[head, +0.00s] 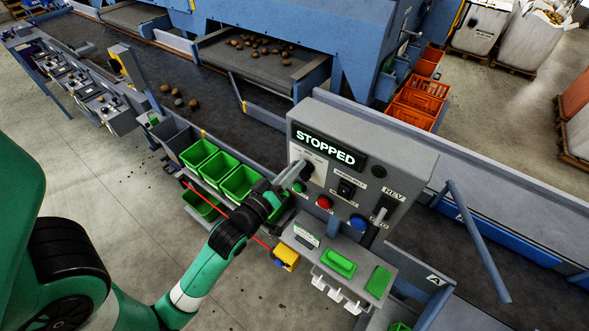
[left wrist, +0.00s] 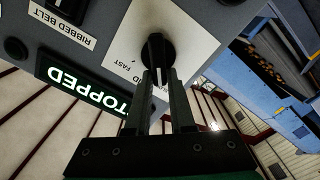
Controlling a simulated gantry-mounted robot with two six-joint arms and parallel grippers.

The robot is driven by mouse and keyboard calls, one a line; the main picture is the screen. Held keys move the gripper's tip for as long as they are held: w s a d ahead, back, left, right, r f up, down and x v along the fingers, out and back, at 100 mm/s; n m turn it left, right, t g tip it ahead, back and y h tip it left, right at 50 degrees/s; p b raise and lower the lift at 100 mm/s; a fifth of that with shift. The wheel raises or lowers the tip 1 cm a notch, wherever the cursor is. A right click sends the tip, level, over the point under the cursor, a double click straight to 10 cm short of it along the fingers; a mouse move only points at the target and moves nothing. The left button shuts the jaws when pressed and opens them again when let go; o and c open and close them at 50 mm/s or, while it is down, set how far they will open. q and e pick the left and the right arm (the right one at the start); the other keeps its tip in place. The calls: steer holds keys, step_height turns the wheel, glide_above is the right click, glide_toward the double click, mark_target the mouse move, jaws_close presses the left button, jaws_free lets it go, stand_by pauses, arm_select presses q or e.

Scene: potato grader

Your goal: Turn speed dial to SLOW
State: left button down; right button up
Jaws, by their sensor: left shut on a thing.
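The speed dial (head: 312,171) is a black knob on the grey control box, under a display that reads STOPPED. My left gripper (head: 299,173) reaches it from the lower left. In the left wrist view the dial (left wrist: 156,46) sits on a white label plate, and the fingers of my left gripper (left wrist: 160,72) are shut on its raised grip. The word FAST shows left of the fingers, and part of another word is cut off by them. I cannot tell which mark the dial points to. My right gripper is not in view.
Beside the dial on the control box (head: 400,150) are a red button (head: 324,202), a blue button (head: 358,222), a black switch (head: 346,188) and a REV lever (head: 383,208). Potatoes lie on the dark belt behind.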

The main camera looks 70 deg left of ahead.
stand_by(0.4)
arm_select(q)
steer(key=c, duration=0.8)
jaws_free()
steer(key=v, duration=1.1)
steer(key=shift+s+d, duration=0.2)
